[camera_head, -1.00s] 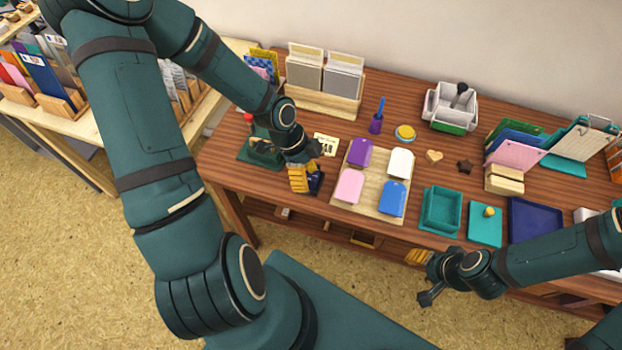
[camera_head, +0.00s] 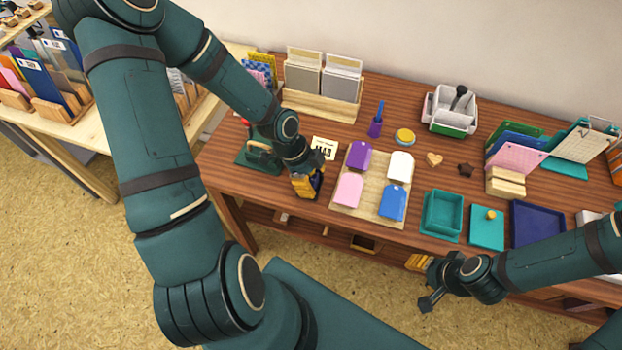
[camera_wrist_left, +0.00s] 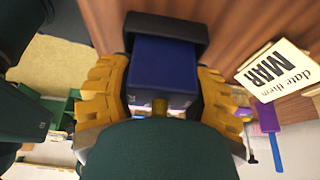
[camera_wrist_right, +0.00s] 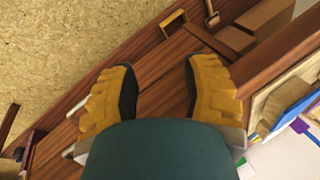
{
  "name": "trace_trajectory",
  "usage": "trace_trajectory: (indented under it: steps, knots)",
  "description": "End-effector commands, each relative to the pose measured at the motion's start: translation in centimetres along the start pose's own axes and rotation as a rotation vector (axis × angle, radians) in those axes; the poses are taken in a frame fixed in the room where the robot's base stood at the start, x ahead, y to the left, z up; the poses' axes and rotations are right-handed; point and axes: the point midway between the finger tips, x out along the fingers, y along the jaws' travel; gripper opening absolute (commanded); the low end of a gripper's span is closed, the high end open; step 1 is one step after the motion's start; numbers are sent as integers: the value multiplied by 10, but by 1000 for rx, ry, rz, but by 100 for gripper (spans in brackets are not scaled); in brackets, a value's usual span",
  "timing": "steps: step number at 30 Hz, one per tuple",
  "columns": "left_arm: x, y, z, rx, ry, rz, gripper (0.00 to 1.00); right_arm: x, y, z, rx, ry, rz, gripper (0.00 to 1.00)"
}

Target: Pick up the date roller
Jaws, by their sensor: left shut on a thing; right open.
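The date roller (camera_wrist_left: 163,75), a dark blue block with a black frame at its far end, sits between the yellow fingers of my left gripper (camera_wrist_left: 162,92) in the left wrist view. The left gripper is shut on it. In the head view, my left gripper (camera_head: 307,186) is at the table's front edge, left of the stamp board, and mostly covers the roller. Whether the roller touches the table is hard to tell. My right gripper (camera_wrist_right: 160,78) is open and empty; in the head view it (camera_head: 425,280) hangs in front of the table edge.
A "date them MAR" card (camera_head: 324,147) lies behind the left gripper. A green device (camera_head: 258,155) stands to its left. The wooden board (camera_head: 375,206) with coloured tag shapes is close on its right. A teal tray (camera_head: 441,215) and navy tray (camera_head: 536,224) are further right.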

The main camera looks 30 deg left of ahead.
Motion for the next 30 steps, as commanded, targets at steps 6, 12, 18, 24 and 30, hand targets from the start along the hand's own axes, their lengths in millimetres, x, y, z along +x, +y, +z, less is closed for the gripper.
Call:
trace_trajectory:
  steps: [6, 12, 18, 24, 30]
  knots:
    - [-26, -1, -10, 0, -1, -4, 10, -13, -5, 1, 1, -5, 0, 47]
    - [-64, -1, -26, 0, -1, -4, 10, -31, -12, 2, 2, -14, -1, 47]
    - [-87, 0, -36, 0, -1, -2, 10, -41, -15, 1, 4, -13, 0, 47]
    - [-93, 0, -38, 0, 0, 0, 10, -42, -16, 0, 5, -11, 0, 47]
    - [-92, 0, -38, 0, 0, 0, 52, -42, -16, 0, 5, -10, 0, 47]
